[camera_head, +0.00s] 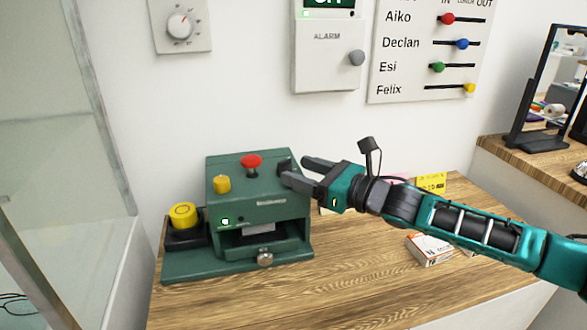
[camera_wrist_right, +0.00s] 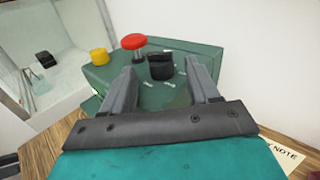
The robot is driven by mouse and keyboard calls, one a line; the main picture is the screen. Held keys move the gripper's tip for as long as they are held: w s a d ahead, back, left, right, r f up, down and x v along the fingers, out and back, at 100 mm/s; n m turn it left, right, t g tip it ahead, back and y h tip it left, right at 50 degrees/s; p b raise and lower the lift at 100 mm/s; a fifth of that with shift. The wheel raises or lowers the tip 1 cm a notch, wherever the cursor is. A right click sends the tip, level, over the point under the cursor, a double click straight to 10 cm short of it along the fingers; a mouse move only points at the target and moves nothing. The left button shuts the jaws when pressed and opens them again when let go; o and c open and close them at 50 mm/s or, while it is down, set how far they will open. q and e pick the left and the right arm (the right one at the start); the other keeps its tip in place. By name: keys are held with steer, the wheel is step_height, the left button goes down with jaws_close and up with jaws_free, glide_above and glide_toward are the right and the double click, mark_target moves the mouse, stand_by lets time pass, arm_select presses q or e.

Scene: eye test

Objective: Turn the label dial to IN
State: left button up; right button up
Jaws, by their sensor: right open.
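The green machine (camera_head: 262,215) stands on the wooden counter against the wall. A black dial (camera_head: 284,164), which I take for the label dial, is on its top at the right rear. In the right wrist view the dial (camera_wrist_right: 160,67) has small pale marks near it, too small to read, so its setting is unclear. My right gripper (camera_head: 295,170) is open at the machine's right side, close to the dial. In the wrist view its fingers (camera_wrist_right: 163,74) frame the dial left and right, with gaps and no visible contact. My left gripper is not in view.
A red mushroom button (camera_head: 251,161) and a yellow button (camera_head: 221,184) are on the machine's top. A larger yellow button (camera_head: 183,215) is on its left. A small box (camera_head: 429,249) and a yellow note (camera_head: 431,184) are to the right. The front counter is clear.

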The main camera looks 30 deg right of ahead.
mark_target(285, 167)
steer(key=shift+x, duration=1.25)
steer(key=shift+w, duration=0.1)
steer(key=shift+c, duration=0.3)
steer(key=c, duration=0.9)
steer(key=shift+c, duration=0.2)
